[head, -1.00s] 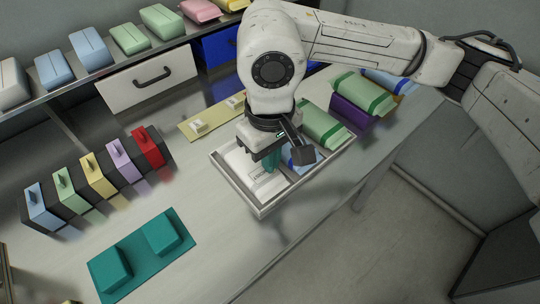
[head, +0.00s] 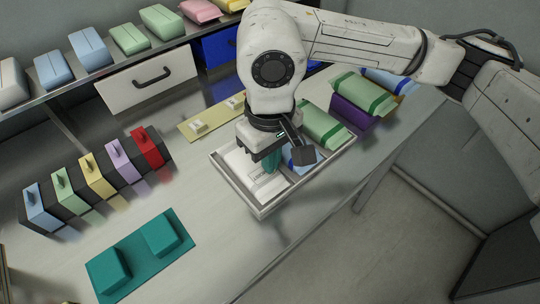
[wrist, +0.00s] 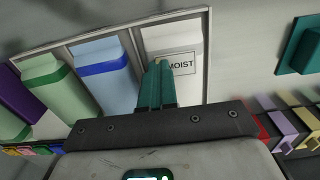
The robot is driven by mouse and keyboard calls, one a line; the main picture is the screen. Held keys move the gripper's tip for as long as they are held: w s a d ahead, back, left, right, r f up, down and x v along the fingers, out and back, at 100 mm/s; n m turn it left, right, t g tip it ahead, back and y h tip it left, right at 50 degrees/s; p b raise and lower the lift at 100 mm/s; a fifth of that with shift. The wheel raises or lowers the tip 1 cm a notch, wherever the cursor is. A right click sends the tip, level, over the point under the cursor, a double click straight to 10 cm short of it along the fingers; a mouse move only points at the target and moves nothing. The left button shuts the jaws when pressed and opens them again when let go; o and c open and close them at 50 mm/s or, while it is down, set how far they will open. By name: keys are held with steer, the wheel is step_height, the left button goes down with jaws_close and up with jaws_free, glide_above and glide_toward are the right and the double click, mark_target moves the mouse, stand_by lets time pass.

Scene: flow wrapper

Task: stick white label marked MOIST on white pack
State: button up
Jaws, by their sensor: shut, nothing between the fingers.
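The white pack (wrist: 173,40) lies in an end compartment of a metal tray (head: 262,211); it also shows in the head view (head: 238,167). The white label marked MOIST (wrist: 184,64) lies on the pack's upper face, its text and dark border readable in the wrist view. My gripper (wrist: 159,66) is shut with its teal fingers together and nothing between them. The fingertips are over the left edge of the label and hide part of it. I cannot tell whether they touch it. In the head view my gripper (head: 271,168) points down over the tray.
A blue pack (wrist: 101,63) and a green pack (wrist: 47,83) lie beside the white one. Several coloured label blocks (head: 94,180) stand at left. A teal mat (head: 140,254) with two teal blocks is in front. A yellow strip (head: 213,121) lies behind; a shelf of packs is at the back.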

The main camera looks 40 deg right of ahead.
steer(key=o, duration=0.5)
step_height(320, 180, up, 11)
stand_by(0.5)
steer(key=shift+f, duration=0.1)
stand_by(0.4)
